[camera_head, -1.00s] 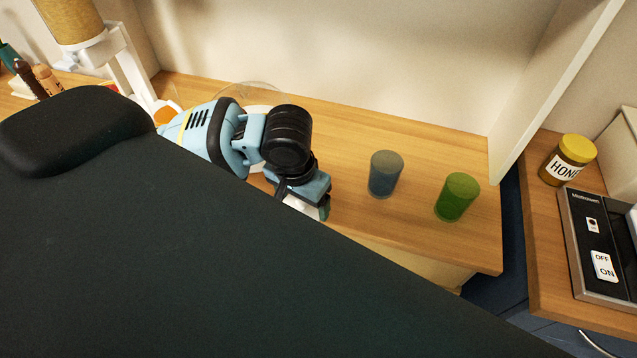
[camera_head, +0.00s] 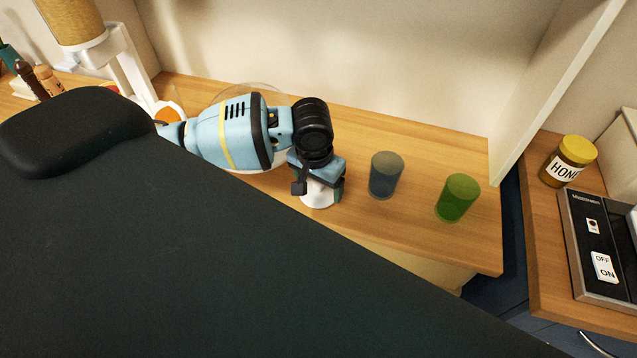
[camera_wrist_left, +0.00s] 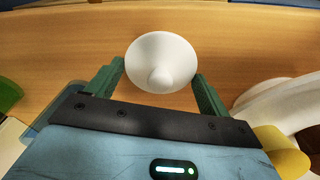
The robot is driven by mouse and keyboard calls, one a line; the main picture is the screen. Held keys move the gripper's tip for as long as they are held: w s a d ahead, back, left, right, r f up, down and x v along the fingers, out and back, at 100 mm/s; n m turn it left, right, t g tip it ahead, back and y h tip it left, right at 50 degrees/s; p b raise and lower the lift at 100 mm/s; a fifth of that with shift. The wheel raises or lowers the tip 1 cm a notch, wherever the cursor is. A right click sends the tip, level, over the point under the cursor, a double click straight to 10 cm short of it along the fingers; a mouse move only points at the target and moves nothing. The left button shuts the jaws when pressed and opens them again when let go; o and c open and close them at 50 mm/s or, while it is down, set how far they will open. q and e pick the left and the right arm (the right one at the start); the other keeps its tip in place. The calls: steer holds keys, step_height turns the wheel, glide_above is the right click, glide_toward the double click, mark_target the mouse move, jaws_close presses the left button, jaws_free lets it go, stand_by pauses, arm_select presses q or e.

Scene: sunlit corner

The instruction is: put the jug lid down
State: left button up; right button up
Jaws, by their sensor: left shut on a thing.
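The white jug lid (camera_head: 317,196) is under my left gripper (camera_head: 322,188) in the head view, low over the wooden counter. It also shows in the left wrist view as a white round lid (camera_wrist_left: 165,55) with a knob facing the camera. The green fingers of the left gripper (camera_wrist_left: 160,85) are on either side of it, shut on it. I cannot tell whether the lid touches the counter. My right gripper is not in view.
On the wooden counter (camera_head: 400,225), a blue-grey cup (camera_head: 386,176) stands just right of the gripper, and a green cup (camera_head: 457,198) farther right. A clear round rim (camera_head: 262,88) shows behind my arm. A honey jar (camera_head: 568,160) stands on the right counter.

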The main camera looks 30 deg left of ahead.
mark_target(315, 196)
arm_select(q)
steer(key=shift+f, duration=0.15)
steer(key=o, duration=0.9)
step_height(315, 196, up, 12)
steer(key=s, duration=0.1)
steer(key=shift+s, duration=0.25)
stand_by(0.3)
